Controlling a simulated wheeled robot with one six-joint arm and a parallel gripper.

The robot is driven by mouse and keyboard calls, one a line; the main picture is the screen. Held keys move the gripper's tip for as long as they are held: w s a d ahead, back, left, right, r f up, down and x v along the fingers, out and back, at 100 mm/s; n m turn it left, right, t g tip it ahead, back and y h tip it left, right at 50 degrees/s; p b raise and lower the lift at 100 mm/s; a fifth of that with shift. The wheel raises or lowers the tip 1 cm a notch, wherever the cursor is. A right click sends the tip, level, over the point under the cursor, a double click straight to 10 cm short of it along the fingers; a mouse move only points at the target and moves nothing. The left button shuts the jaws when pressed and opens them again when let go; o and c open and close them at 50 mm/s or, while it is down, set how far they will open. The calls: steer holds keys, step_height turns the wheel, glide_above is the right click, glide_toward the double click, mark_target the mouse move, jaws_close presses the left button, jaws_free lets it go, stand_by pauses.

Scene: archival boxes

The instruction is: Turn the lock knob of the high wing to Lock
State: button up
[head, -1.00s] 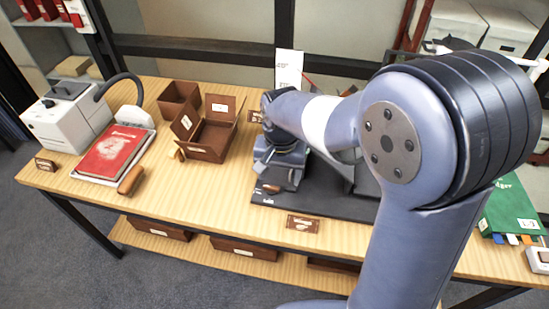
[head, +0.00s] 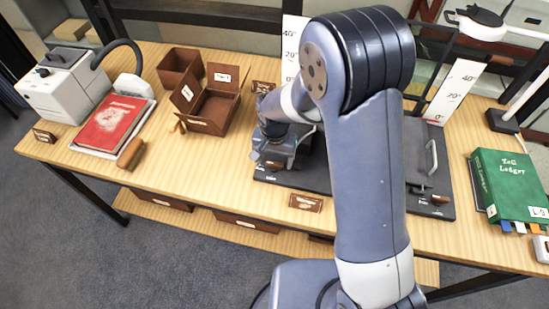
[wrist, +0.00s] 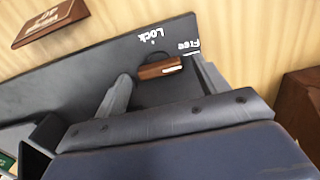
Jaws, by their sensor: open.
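The lock knob (wrist: 160,68) is a small brown wooden handle on a dark board (wrist: 60,85), beside white Lock and Free labels. Its white mark lies toward its right end, on the Free side. My gripper (wrist: 164,72) is open, with one finger on each side of the knob; I cannot tell whether either touches it. In the head view my gripper (head: 271,155) is over the left part of the dark cradle base (head: 322,186). My arm hides much of the cradle. A second brown knob (head: 440,198) is at its right front. I cannot tell which wing is higher.
Angle scales (head: 455,92) stand behind the cradle. A green ledger (head: 511,183) lies at right. Brown boxes (head: 207,108), a red book (head: 112,124) and a white machine (head: 65,85) are at left. A small plaque (head: 306,203) lies in front of the cradle.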

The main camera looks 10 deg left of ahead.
steer(key=shift+f, duration=0.4)
steer(key=c, duration=1)
